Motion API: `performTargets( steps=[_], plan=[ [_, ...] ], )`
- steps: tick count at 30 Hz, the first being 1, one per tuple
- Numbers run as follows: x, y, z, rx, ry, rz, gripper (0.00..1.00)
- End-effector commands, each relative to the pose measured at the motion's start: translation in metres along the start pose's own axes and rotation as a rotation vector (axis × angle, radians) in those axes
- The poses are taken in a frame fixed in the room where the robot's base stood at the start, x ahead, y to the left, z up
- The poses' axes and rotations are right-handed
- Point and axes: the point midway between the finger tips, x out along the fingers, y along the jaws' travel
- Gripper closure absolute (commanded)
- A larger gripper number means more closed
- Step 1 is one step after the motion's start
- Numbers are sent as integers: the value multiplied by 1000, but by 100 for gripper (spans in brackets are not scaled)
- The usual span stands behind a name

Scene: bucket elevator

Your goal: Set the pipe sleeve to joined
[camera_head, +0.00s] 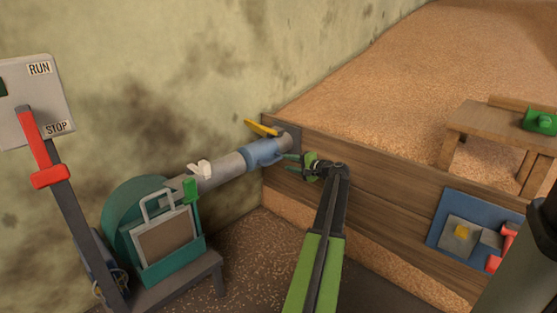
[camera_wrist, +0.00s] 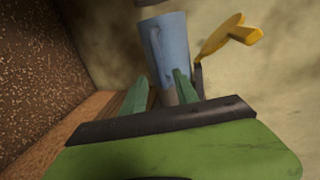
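The blue pipe sleeve (camera_head: 264,153) sits around the grey pipe (camera_head: 225,170), near the pipe's right end by the wooden wall. The sleeve also shows in the wrist view (camera_wrist: 168,48), upright, beyond the fingers. My gripper (camera_head: 290,160) is just right of the sleeve in the head view. In the wrist view its two green fingers (camera_wrist: 160,88) are apart, near the sleeve's lower end. Nothing is clearly held between them, and I cannot tell whether they touch the sleeve. A grey pipe end (camera_head: 289,136) shows between sleeve and wall, partly hidden.
A yellow lever (camera_head: 261,128) is close above the sleeve. The green machine (camera_head: 150,232) stands on a bench at lower left. A RUN/STOP box with a red lever (camera_head: 42,150) is at far left. The wooden wall (camera_head: 375,185) holds back grain behind it.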

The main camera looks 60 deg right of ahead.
Motion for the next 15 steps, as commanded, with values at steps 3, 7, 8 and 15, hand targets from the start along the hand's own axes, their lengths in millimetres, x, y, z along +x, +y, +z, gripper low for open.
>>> performTargets(
  steps=[3,7,8,15],
  plan=[
    [-36,-3,1,0,4,0,64],
    [-65,-2,1,0,3,0,64],
    [-70,-2,1,0,2,0,64],
    [-90,-1,0,0,0,0,64]
  ],
)
